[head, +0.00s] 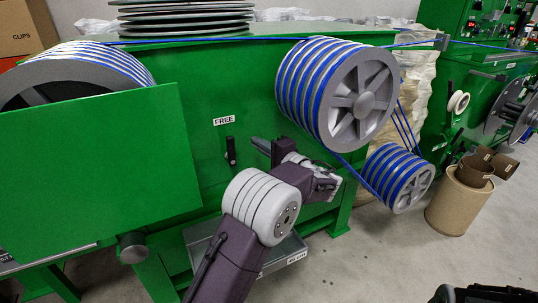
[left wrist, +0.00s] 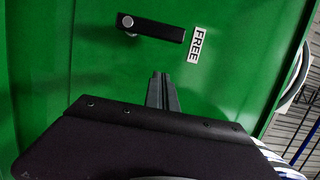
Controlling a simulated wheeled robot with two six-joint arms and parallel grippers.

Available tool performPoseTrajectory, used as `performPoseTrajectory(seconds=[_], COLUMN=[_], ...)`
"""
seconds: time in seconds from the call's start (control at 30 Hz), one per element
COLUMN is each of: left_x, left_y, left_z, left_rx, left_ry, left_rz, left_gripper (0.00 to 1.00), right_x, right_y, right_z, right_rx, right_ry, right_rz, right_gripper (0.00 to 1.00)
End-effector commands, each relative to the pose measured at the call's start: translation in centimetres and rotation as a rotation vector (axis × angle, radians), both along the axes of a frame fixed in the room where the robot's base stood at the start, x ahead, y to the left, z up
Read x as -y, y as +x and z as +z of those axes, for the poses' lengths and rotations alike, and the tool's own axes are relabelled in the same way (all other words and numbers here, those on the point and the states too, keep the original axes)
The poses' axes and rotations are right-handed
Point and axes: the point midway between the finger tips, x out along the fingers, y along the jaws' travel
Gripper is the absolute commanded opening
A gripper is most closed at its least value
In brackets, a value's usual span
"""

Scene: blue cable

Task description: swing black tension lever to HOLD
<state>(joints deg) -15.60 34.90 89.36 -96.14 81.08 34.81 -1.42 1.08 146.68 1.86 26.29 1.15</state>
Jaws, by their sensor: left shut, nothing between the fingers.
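The black tension lever (head: 231,150) is on the green machine panel, upright and just below the white FREE label (head: 224,121). In the left wrist view the lever (left wrist: 158,29) runs from its round pivot towards the FREE label (left wrist: 195,44). No HOLD label shows in either view. My left gripper (head: 260,145) is shut and empty, to the right of the lever in the head view. In the left wrist view its closed fingers (left wrist: 161,78) point at the panel, apart from the lever. My right gripper is not recognisable in view.
A large grey wheel (head: 364,97) wound with blue cable stands right of the lever, with a smaller wheel (head: 411,187) lower down. A green plate (head: 95,170) juts out at the left. A grey tray (head: 285,257) is below my arm. The panel around the lever is clear.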

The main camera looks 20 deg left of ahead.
Motion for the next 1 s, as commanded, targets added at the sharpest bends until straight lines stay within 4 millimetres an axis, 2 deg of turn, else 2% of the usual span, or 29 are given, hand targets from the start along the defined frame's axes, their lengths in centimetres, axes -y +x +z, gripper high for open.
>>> performPoseTrajectory(seconds=[0.07, 0.3, 0.77, 1.0], left_x=[-1.6, -3.6, -3.9, -4.1], left_y=[0.7, -1.9, -2.4, -2.5], left_z=[-0.2, -0.2, 0.0, 0.0], left_rx=[0.0, 0.0, 0.0, 0.036], left_ry=[0.001, 0.001, 0.0, -0.03], left_rz=[0.004, -0.001, -0.001, 0.0], left_gripper=[0.0, 0.0, 0.0, 0.0], right_x=[0.0, 0.0, 0.0, 0.0], right_y=[0.0, 0.0, 0.0, 0.0], right_z=[-0.6, -2.1, -2.2, -3.1], right_rx=[0.0, 0.0, 0.0, 0.0], right_ry=[0.0, 0.0, 0.0, 0.0], right_rz=[0.0, 0.0, 0.0, 0.0], right_gripper=[0.36, 0.36, 0.36, 0.36])
